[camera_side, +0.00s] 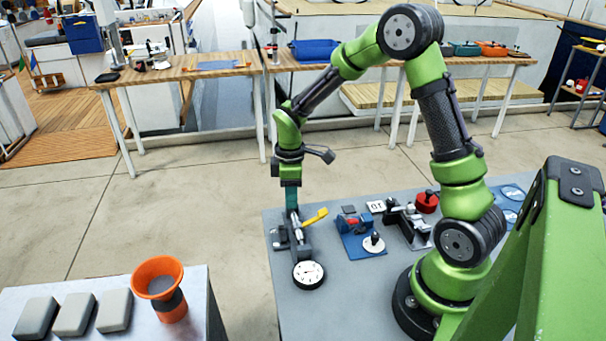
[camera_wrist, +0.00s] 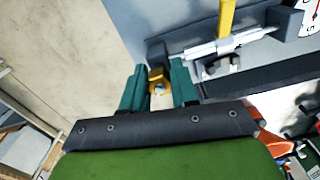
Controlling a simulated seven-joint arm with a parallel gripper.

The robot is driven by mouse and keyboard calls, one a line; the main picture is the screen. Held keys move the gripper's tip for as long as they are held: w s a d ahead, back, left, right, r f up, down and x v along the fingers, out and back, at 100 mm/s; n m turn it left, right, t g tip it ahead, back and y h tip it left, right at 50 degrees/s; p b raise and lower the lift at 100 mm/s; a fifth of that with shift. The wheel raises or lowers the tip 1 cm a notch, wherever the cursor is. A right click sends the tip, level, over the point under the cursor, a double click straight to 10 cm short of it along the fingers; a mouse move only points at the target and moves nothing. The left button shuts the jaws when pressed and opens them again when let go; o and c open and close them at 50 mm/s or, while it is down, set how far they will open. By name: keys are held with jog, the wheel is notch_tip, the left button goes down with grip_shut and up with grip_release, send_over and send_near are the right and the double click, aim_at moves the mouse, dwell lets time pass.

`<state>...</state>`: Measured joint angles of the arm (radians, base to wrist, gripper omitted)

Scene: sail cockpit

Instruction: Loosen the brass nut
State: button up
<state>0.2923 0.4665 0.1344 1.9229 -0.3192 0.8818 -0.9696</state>
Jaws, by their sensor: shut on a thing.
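The brass nut (camera_wrist: 155,76) shows in the wrist view between the two teal fingers of my gripper (camera_wrist: 158,88), with a pale round end in its middle. My gripper is shut on the nut, one finger on each side. The nut sits at the end of a silver rod-like fitting (camera_wrist: 220,46) that lies in a dark holder (camera_wrist: 292,22). A yellow handle (camera_wrist: 227,16) stands out from the fitting. In the side view my gripper (camera_side: 292,208) points down at the fitting, beside the yellow handle (camera_side: 315,217). The nut is hidden there.
A round white dial (camera_side: 309,274) lies in front of the holder on the grey bench (camera_side: 345,300). To the right are a blue fixture (camera_side: 360,240), a dark clamp device (camera_side: 408,222) and a red round part (camera_side: 426,202). An orange funnel (camera_side: 158,278) stands on a separate table at left.

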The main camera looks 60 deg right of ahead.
jog(key=shift+f+n, duration=0.1)
jog(key=shift+n, duration=0.6)
jog(key=n, duration=0.4)
jog(key=o, duration=0.6)
jog(key=shift+r, duration=3.6)
